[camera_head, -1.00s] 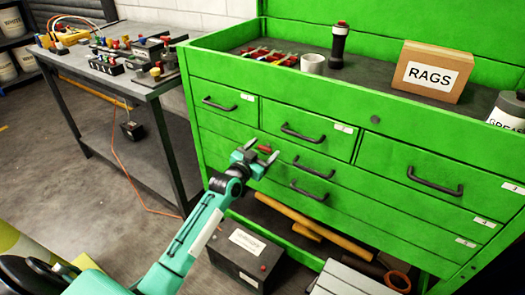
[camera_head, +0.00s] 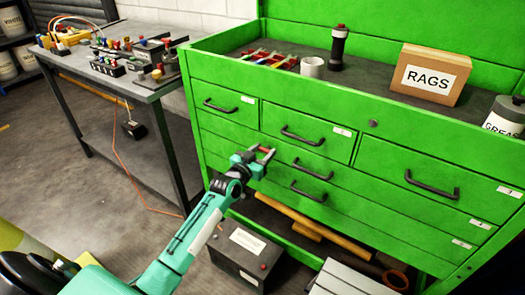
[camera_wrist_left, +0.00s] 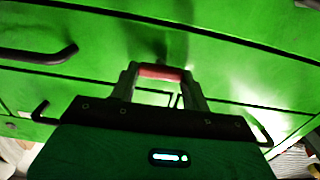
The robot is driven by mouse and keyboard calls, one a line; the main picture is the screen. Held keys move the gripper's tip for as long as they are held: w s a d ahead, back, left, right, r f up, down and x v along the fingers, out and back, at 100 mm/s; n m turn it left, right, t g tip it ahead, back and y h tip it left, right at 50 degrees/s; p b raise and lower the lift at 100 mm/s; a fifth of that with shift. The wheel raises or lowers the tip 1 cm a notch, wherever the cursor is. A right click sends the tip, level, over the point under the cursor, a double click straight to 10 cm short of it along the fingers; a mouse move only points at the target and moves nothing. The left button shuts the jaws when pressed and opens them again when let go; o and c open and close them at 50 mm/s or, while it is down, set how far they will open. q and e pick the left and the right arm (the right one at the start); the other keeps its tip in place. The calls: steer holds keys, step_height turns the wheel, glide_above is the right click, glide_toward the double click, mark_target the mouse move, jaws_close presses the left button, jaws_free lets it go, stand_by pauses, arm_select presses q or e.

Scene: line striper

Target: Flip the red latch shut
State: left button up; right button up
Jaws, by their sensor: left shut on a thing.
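The red latch (camera_head: 265,149) is a small red bar at the front of the green tool cabinet (camera_head: 342,109), by the wide drawers below the top row. My left gripper (camera_head: 263,154) is at the cabinet front with its fingers closed on the red latch. In the left wrist view the red latch (camera_wrist_left: 160,72) lies across between the two fingertips (camera_wrist_left: 160,76). The fingers hide part of the latch and its mount, so I cannot tell its exact angle. My right gripper is not in view.
Black drawer handles (camera_head: 313,169) stick out close to the left gripper. A box marked RAGS (camera_head: 428,75), a white mug (camera_head: 312,67) and a black flashlight (camera_head: 338,47) stand on the cabinet top. A dark workbench (camera_head: 150,92) is at the left, with floor between.

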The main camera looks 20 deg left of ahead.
arm_select(q)
steer(key=o, duration=1)
steer(key=shift+s, duration=0.1)
steer(key=s+a, duration=0.2)
steer(key=s, duration=1.1)
steer(key=shift+s+p, duration=0.25)
steer(key=shift+p, duration=0.1)
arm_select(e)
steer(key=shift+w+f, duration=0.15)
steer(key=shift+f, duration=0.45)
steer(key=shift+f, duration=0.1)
